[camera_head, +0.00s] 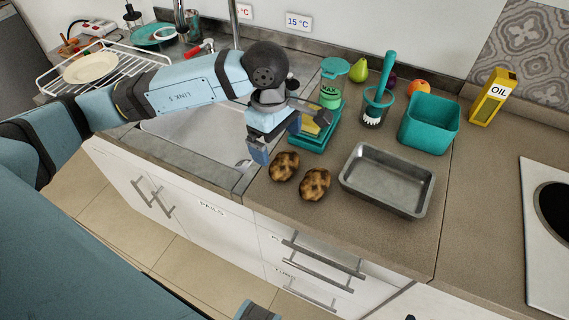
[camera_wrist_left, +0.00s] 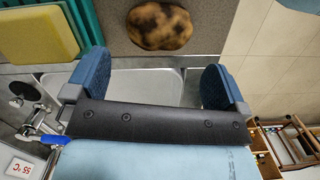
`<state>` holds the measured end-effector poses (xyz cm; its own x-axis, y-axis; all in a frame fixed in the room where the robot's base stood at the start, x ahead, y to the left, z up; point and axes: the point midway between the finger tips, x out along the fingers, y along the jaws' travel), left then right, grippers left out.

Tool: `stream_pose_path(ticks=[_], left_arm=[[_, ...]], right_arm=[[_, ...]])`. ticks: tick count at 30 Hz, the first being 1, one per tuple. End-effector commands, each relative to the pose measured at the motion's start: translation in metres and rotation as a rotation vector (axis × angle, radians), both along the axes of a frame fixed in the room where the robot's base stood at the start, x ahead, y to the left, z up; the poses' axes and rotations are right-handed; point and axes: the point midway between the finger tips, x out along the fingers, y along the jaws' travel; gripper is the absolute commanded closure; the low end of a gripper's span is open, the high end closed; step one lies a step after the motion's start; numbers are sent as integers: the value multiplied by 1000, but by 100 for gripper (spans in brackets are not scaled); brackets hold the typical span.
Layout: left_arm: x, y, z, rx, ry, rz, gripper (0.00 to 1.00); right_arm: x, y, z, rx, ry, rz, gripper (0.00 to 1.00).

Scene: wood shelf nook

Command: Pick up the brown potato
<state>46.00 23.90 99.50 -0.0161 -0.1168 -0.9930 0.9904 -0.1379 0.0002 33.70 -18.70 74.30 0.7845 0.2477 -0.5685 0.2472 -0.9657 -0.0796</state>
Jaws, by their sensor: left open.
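Two brown, dark-spotted potatoes lie side by side on the counter in the head view, a left potato (camera_head: 284,166) and a right potato (camera_head: 315,184). My left gripper (camera_head: 277,142) is open and empty, just behind and left of the left potato. In the left wrist view my left gripper (camera_wrist_left: 155,85) has its two blue fingers wide apart. One potato (camera_wrist_left: 160,26) shows there beyond the fingertips, between their lines and not touched. A blue part of mine shows at the bottom edge of the head view; I cannot tell how my right gripper stands.
A metal tray (camera_head: 387,181) stands right of the potatoes. Behind them are a teal tray (camera_head: 314,139) with a yellow sponge (camera_head: 312,125), a brush in a holder (camera_head: 376,105) and a teal bin (camera_head: 429,122). The sink (camera_head: 190,135) is left; the counter's front edge is close.

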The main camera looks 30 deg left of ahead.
Motion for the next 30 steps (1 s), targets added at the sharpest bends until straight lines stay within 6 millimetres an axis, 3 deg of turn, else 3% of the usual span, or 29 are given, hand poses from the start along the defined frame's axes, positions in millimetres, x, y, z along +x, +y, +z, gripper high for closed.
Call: stream_pose_path(ticks=[8, 16, 26, 30], left_arm=[[-1, -5, -23, -3, 3, -2, 0], [-2, -16, -60, -4, 3, 0, 0], [-2, -16, -68, -2, 0, -1, 0], [-2, -16, -68, -3, 0, -1, 32]], right_arm=[[-1, -3, -2, -9, 3, 5, 57], [-2, -1, -2, -2, 9, 1, 57], [-2, 3, -2, 7, 11, -5, 57], [-2, 3, -2, 8, 10, -4, 57]])
